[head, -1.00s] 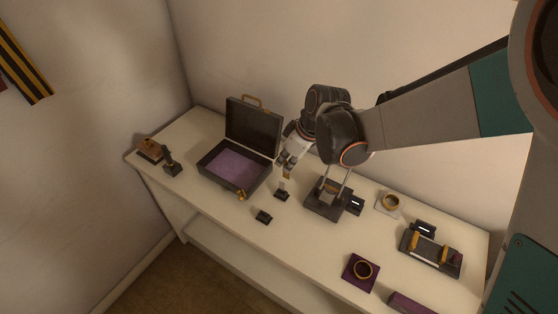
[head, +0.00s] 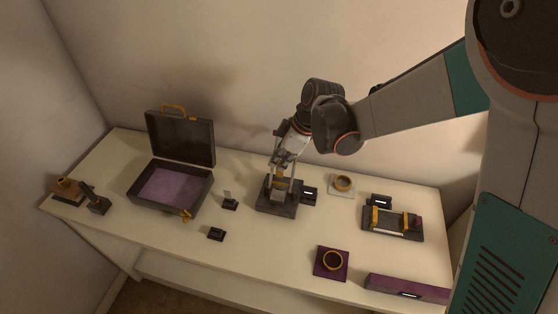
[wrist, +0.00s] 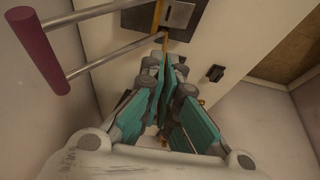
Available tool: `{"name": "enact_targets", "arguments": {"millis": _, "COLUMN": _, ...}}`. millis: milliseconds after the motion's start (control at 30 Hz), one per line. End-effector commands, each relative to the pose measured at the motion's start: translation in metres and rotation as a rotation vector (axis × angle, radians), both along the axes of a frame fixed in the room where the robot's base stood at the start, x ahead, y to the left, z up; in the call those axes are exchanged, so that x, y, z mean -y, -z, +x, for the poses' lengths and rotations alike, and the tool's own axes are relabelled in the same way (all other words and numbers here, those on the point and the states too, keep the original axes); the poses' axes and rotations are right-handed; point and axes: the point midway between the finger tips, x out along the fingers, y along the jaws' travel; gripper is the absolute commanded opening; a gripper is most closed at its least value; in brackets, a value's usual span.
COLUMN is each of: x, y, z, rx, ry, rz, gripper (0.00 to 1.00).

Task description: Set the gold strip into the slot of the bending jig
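The bending jig (head: 270,208) is a dark base with a grey block and two upright metal rods, standing mid-table in the head view. In the wrist view its dark plate and grey block (wrist: 180,15) are at the top, with the rods and a maroon bar at upper left. My gripper (head: 283,160) is above the jig, pointing down between or close to the rods. In the wrist view its fingers (wrist: 165,45) are closed on the narrow gold strip (wrist: 158,16), which reaches toward the jig beside the block. Whether its end is inside the slot I cannot tell.
An open case (head: 135,190) with purple lining stands left of the jig, with a small stand (head: 230,204) between. A dark block (head: 216,234) lies in front. A ring on a purple pad (head: 322,275), a white tile (head: 335,191) and another fixture (head: 393,234) are to the right.

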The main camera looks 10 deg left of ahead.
Motion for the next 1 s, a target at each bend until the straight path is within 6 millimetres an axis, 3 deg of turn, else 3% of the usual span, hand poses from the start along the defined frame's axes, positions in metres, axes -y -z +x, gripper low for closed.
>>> {"name": "enact_targets", "arguments": {"millis": 267, "x": 0.000, "y": 0.014, "z": 0.000, "rx": 0.000, "ry": 0.000, "rz": 0.000, "gripper": 0.00}}
{"name": "enact_targets", "arguments": {"millis": 733, "x": 0.000, "y": 0.056, "z": 0.000, "rx": 0.000, "ry": 0.001, "rz": 0.000, "gripper": 0.00}}
{"name": "enact_targets", "arguments": {"millis": 1000, "x": 0.000, "y": 0.053, "z": 0.000, "rx": 0.000, "ry": 0.001, "rz": 0.000, "gripper": 0.00}}
